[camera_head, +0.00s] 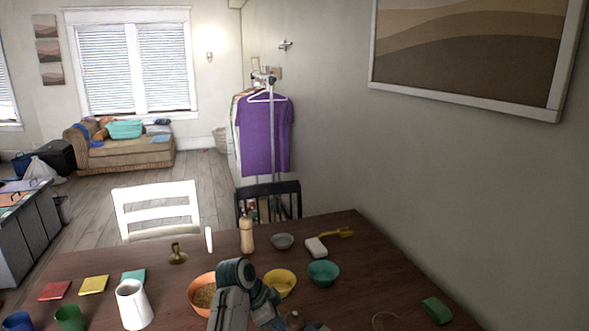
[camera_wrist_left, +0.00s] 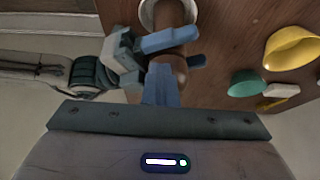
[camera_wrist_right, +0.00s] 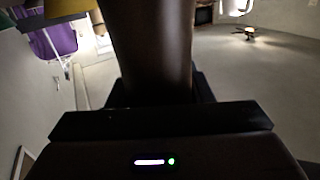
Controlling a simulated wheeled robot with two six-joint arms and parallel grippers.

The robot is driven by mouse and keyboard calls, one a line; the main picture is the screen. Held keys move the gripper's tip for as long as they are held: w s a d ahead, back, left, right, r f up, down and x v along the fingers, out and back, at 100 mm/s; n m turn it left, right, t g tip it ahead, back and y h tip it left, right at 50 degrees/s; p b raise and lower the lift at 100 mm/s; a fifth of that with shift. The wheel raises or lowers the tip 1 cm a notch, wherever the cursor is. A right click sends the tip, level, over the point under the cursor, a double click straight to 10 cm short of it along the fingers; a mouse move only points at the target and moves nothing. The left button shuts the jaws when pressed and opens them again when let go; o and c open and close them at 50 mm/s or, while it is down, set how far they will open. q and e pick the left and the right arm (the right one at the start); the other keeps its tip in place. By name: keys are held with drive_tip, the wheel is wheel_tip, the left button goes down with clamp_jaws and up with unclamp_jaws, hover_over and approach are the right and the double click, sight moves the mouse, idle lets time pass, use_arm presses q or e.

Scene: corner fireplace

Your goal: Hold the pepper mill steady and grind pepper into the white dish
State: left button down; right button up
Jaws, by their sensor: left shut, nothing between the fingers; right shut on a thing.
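The brown pepper mill stands in the middle of the left wrist view (camera_wrist_left: 179,66), and its top shows at the bottom edge of the head view (camera_head: 293,320). My right gripper (camera_wrist_left: 165,42) is shut around the mill's body; the mill also fills the upper middle of the right wrist view (camera_wrist_right: 152,45). My left gripper (camera_wrist_left: 160,85) is shut and empty, its fingertips close beside the mill's top; I cannot tell whether they touch. In the head view the left gripper (camera_head: 282,321) reaches toward the mill. A white dish (camera_wrist_left: 146,14) shows partly behind the mill; its contents are hidden.
A tan bottle (camera_head: 247,236), a small grey bowl (camera_head: 283,241) and a white block (camera_head: 316,248) are farther back. A green block (camera_head: 436,310) lies at the right.

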use_arm(q)
drive_tip(key=shift+w, duration=0.15)
drive_tip(key=shift+w+a, duration=0.2)
drive_tip(key=shift+w, duration=0.35)
drive_tip(key=shift+w+a, duration=0.15)
drive_tip(key=shift+w, duration=0.55)
drive_tip(key=shift+a, duration=0.1)
wheel_tip(320, 180, up, 6)
drive_tip(key=shift+a, duration=0.3)
idle(0.5)
